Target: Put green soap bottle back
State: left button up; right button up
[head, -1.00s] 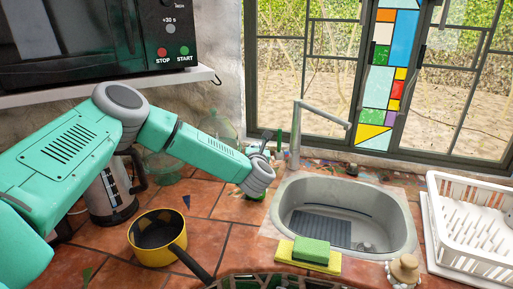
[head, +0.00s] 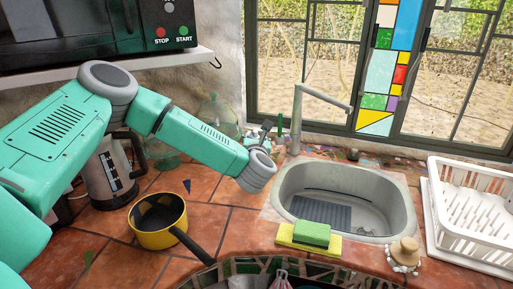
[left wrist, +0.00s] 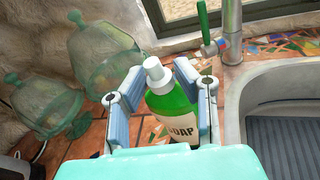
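The green soap bottle (left wrist: 172,110) has a white cap and a label reading SOAP. In the left wrist view it stands between the two fingers of my left gripper (left wrist: 160,78). The fingers are spread on both sides of it, with a gap showing on the left; contact on the right is unclear. In the head view my left gripper (head: 266,138) is mostly hidden behind its wrist, at the back left of the sink, and the bottle is hidden there. My right gripper is not in view.
The sink (head: 398,215) and tap (head: 297,118) are right of my gripper. Glass cloches (left wrist: 98,52) stand left of it. A yellow pot (head: 157,238), kettle (head: 104,178), sponges (head: 312,233) and white dish rack (head: 465,225) are on the tiled counter.

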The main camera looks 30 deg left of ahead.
pick_arm(q)
jog(key=v, duration=0.6)
jog(key=shift+b, duration=0.45)
jog(key=shift+s+f, duration=0.1)
jog(key=shift+s, duration=0.05)
